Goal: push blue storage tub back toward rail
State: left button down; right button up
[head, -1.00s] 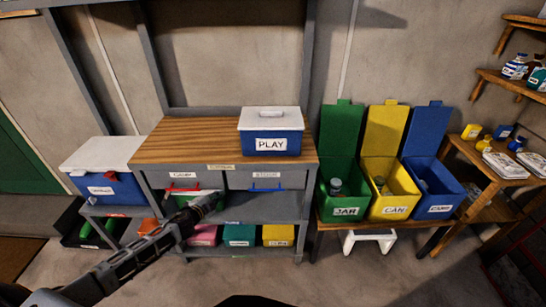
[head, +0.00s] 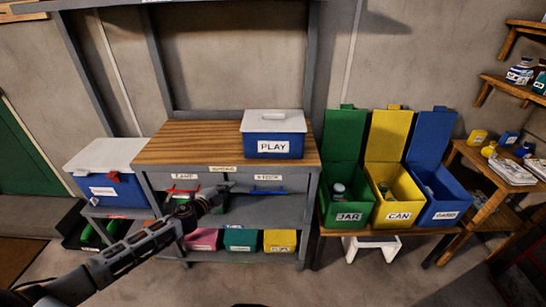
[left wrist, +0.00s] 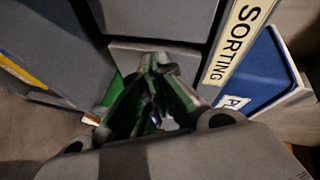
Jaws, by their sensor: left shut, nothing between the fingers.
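The blue storage tub (head: 273,147), labelled PLAY, has a white lid with a handle. It stands upright on the right part of the bench's wooden top (head: 185,145), in front of the grey back rail (head: 205,112). Its blue side also shows at the right of the left wrist view (left wrist: 250,75), beside the SORTING label. My left gripper (head: 224,189) is shut and empty, in front of the bench at drawer height, below and left of the tub and apart from it. Its fingers (left wrist: 160,62) show mid-frame in the left wrist view. My right gripper is not in view.
Two grey drawers with a red handle (head: 184,190) and a blue handle (head: 269,191) sit under the top. Green, yellow and blue open bins (head: 398,214) stand to the right. A white-lidded cooler (head: 108,157) stands left. The wooden top left of the tub is clear.

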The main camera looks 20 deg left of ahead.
pick_arm(q)
jog(key=s+d+r+m+h+b, duration=0.2)
jog(key=d+r+m+h, duration=0.1)
jog(key=d+r, duration=0.3)
jog(key=s+d+r+m+h+b, duration=0.1)
jog(key=d+r+m+h+b, duration=0.2)
jog(key=d+r, duration=0.3)
jog(key=shift+s+d+r+m, duration=0.35)
jog(key=shift+r+m, duration=0.4)
jog(key=shift+m, duration=0.15)
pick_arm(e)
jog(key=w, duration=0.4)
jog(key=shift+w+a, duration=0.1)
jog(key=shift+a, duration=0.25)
pick_arm(q)
jog(key=shift+w+d, duration=0.15)
jog(key=shift+w, duration=0.2)
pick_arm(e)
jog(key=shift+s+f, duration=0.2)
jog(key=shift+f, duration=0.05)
